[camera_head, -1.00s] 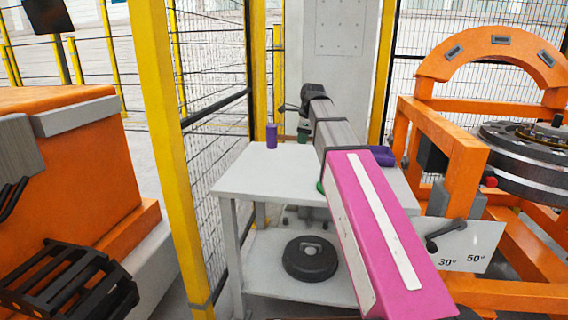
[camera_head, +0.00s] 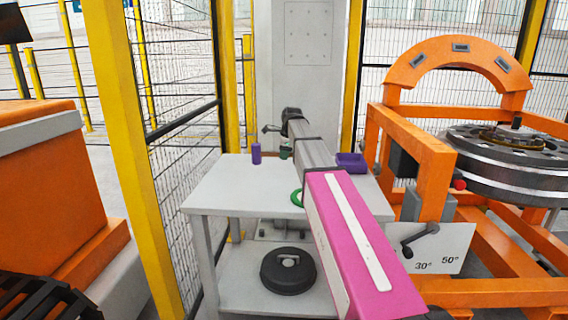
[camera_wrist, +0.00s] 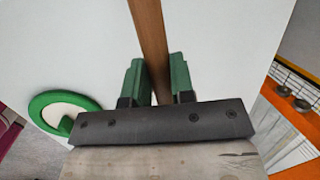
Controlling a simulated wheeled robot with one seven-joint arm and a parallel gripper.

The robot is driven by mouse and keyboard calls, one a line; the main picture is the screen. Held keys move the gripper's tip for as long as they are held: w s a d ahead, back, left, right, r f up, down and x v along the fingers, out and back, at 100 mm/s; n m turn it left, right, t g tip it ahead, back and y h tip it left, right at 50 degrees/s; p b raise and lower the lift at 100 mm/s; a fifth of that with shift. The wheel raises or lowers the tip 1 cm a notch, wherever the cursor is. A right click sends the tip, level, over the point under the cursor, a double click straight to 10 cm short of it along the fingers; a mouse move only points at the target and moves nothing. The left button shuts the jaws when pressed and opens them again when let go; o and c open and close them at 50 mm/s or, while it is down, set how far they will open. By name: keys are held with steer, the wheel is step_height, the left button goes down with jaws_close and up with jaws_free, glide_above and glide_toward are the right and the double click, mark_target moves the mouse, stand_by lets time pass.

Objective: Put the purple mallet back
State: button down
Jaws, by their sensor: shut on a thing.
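My gripper (camera_wrist: 156,72) is shut on a brown wooden handle (camera_wrist: 148,28) in the wrist view, with a green finger on each side. The handle runs out of the top of that view, so its head is not seen there. In the head view a purple cylinder (camera_head: 256,154), which looks like the mallet's head, stands out to the left of my gripper (camera_head: 285,153). Whether it touches the white table (camera_head: 222,192) or hangs over it I cannot tell. The handle is too small to make out in the head view.
A purple tray (camera_head: 351,163) is at the table's back right. A green ring (camera_head: 297,198) lies near my arm. A dark round weight (camera_head: 288,272) sits on the lower shelf. An orange frame (camera_head: 422,180) stands right, a yellow post (camera_head: 128,150) left.

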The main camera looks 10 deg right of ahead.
steer(key=shift+f, duration=2.35)
steer(key=c, duration=1)
jaws_free()
steer(key=shift+r, duration=0.4)
steer(key=v, duration=1.2)
